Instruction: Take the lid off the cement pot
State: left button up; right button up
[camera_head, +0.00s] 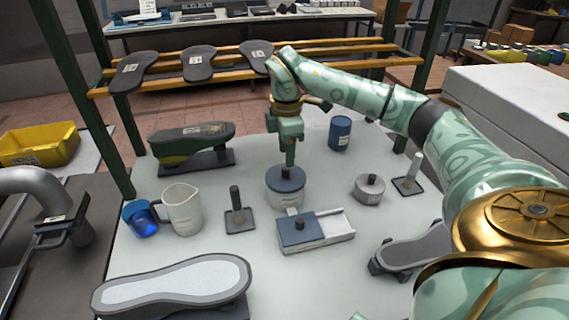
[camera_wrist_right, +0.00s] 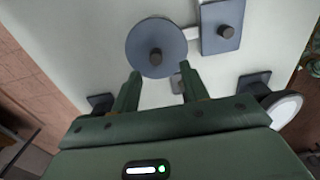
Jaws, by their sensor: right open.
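The cement pot (camera_head: 285,196) is a pale round pot standing on the white table, with a blue-grey lid (camera_head: 286,177) on top. In the right wrist view the lid (camera_wrist_right: 139,45) is a round disc with a dark knob (camera_wrist_right: 156,55) at its centre. My right gripper (camera_head: 290,162) points down just above the lid and hides the knob in the head view. In the wrist view its fingers (camera_wrist_right: 159,76) are apart and empty, with the knob ahead of the gap between the tips. Whether they touch the lid I cannot tell. My left gripper is not in view.
A blue-lidded rectangular box (camera_head: 318,232) lies close in front of the pot. A dark-based post (camera_head: 238,212) and a pitcher (camera_head: 183,209) stand to its left. A small grey pot (camera_head: 369,190) and a blue can (camera_head: 340,133) stand to its right.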

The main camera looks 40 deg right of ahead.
aim_at(286, 173)
jog(key=f, duration=0.2)
jog(key=f+b, duration=0.2)
jog(key=f, duration=0.1)
jog(key=shift+w+d+f, duration=0.15)
jog(key=shift+w+f, duration=0.15)
jog(key=shift+r, duration=0.1)
jog(key=shift+c, duration=0.4)
grip_shut()
jog(key=shift+r, duration=0.1)
